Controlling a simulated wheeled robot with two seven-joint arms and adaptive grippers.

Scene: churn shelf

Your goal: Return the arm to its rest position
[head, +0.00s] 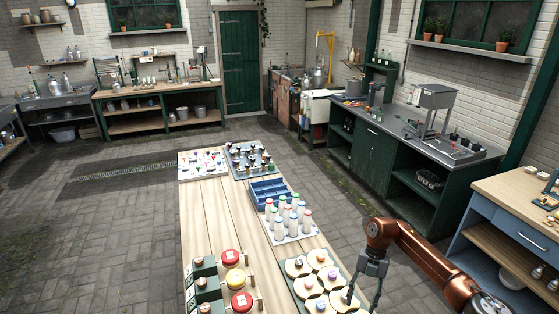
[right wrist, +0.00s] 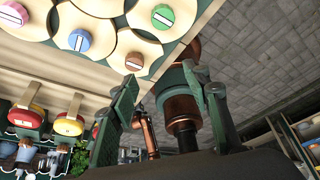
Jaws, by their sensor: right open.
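My right arm comes in from the lower right in the head view, copper-coloured. Its gripper (head: 362,297) hangs down with the fingers spread, at the right edge of the long wooden table (head: 208,215), beside a board of round cream discs. No object shows between the fingers. In the right wrist view the two green-grey fingers (right wrist: 168,92) stand apart with a gap between them. My left gripper is in neither view.
The disc board (head: 336,262) with coloured knobs lies closest to my right gripper. Red and yellow lidded pieces (head: 233,278) stand to its left. Bottles (head: 307,222) and a blue crate (head: 262,188) are farther back. Right of the table is open floor, then a blue cabinet (head: 500,235).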

